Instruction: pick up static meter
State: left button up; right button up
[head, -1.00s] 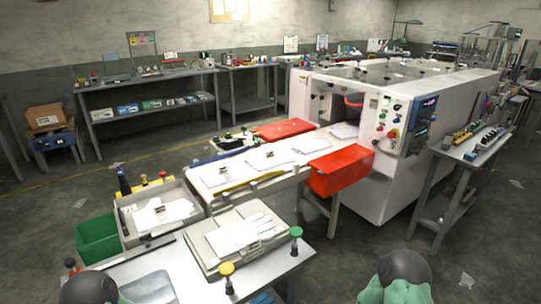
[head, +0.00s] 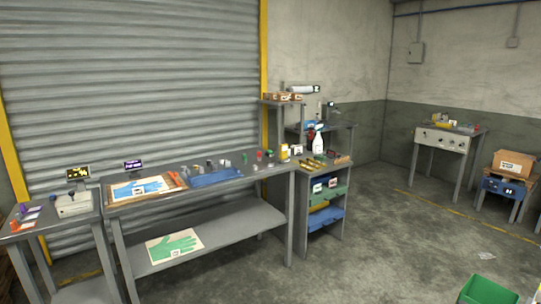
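No object in the head view can be told for certain as the static meter. A long grey bench (head: 235,176) stands before a roller shutter and bears several small grey, green and red items, too small to identify. A blue tray (head: 215,177) lies among them. Neither of my grippers is in view.
A shelf unit (head: 343,195) with coloured bins and a spray bottle (head: 318,143) adjoins the bench's right end. A side table (head: 441,141) and a cardboard box (head: 513,164) stand at the back right. A green bin (head: 488,291) is lower right. Open floor lies between.

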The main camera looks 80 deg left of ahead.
aim_at(283, 148)
jog(key=u, duration=2.55)
